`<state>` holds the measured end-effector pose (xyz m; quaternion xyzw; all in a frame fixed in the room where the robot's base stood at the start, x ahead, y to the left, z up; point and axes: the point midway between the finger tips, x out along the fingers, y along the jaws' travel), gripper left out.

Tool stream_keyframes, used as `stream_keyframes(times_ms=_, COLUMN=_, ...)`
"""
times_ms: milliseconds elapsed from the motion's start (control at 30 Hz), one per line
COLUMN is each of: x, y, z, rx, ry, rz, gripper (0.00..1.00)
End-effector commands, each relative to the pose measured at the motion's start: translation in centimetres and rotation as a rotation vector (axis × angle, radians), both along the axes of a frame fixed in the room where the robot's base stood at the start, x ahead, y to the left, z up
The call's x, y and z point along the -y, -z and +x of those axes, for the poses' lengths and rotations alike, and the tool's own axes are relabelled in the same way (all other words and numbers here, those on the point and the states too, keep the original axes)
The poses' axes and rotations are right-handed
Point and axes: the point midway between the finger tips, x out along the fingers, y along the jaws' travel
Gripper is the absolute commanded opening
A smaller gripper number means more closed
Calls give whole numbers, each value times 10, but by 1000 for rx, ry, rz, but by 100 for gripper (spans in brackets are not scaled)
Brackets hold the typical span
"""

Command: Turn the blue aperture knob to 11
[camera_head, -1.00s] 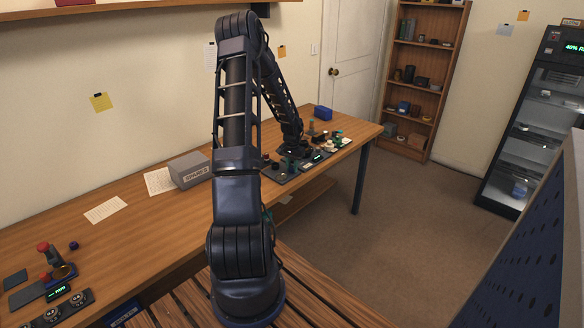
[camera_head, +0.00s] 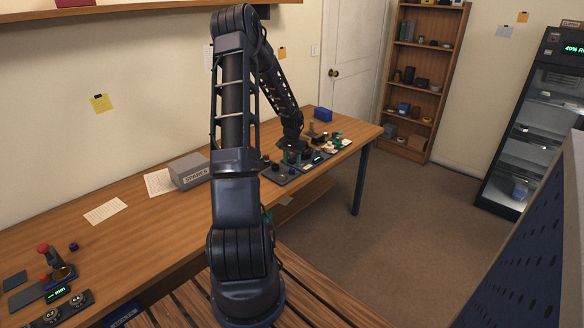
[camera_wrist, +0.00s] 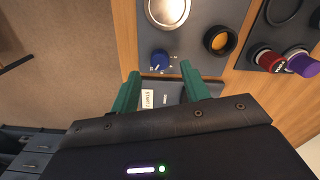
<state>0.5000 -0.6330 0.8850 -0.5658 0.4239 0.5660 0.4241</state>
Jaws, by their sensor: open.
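The blue aperture knob (camera_wrist: 159,58) shows in the wrist view on a dark grey panel. Light marks stand beside it; I cannot read them or the knob's setting. My gripper (camera_wrist: 158,72) has green fingers spread apart, with nothing between them except a view of the panel. The fingertips sit just short of the knob in the picture, which lies between their lines and apart from them. In the head view my gripper (camera_head: 291,155) is a small shape over the panels at the far part of the bench, and the knob cannot be made out there.
A round silver part (camera_wrist: 168,10) and an amber-centred ring (camera_wrist: 220,41) flank the knob. Red (camera_wrist: 267,59) and purple (camera_wrist: 302,63) cylinders lie to the right. A grey SPARES box (camera_head: 188,171) and a blue box (camera_head: 323,114) stand on the bench (camera_head: 130,222).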

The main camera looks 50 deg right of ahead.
Motion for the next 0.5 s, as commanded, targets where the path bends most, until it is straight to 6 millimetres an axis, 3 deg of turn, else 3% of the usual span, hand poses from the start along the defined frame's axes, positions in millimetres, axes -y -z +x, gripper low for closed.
stream_keyframes(times_ms=200, x=0, y=-41, z=1, rx=2, ry=-1, rz=-3, gripper=46)
stream_keyframes(times_ms=500, x=0, y=-68, z=1, rx=1, ry=-1, rz=-2, gripper=46)
